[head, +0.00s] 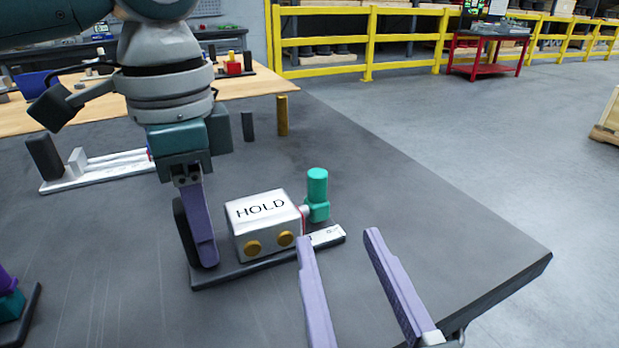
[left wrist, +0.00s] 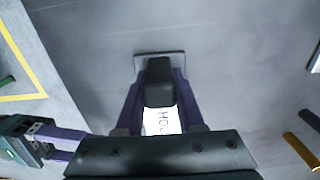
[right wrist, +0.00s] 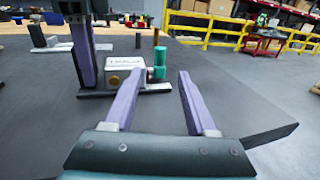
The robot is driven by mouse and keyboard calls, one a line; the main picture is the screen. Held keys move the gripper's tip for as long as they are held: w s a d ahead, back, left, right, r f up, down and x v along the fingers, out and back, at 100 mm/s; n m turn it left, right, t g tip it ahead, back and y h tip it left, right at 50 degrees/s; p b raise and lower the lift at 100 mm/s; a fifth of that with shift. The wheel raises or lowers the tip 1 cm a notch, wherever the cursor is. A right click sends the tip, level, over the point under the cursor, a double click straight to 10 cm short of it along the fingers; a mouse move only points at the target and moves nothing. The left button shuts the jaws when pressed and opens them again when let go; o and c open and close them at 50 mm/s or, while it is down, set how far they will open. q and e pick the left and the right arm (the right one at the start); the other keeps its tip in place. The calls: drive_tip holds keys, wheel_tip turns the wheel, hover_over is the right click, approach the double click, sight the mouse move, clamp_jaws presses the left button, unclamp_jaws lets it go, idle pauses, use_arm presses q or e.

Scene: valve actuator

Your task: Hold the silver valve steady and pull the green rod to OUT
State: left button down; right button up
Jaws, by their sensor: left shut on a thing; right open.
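The silver valve (head: 265,224) is a box marked HOLD with two brass knobs, on a dark base. My left gripper (head: 205,262) is shut on a dark upright block (left wrist: 159,82) at the valve's left end. The green rod's upright handle (head: 317,187) stands at the valve's right side, joined by a short white and red shaft. A white label (head: 327,235) lies beneath it, its text too small to read. My right gripper (head: 338,238) is open and empty, in front of the handle and apart from it. In the right wrist view, the green handle (right wrist: 159,62) shows between the fingers.
A similar white fixture (head: 110,168) lies behind my left arm. Another dark fixture (head: 18,318) is at the lower left edge. A brass post (head: 282,115) and a dark post stand farther back. The table (head: 440,240) is clear to the right, up to its edge.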

sight(320, 187)
drive_tip(key=w, duration=0.3)
drive_tip(key=w+a, duration=0.1)
drive_tip(key=w, duration=0.3)
drive_tip(key=w+a, duration=0.1)
drive_tip(key=w, duration=0.3)
drive_tip(key=shift+w, duration=0.1)
clamp_jaws()
idle(1.1)
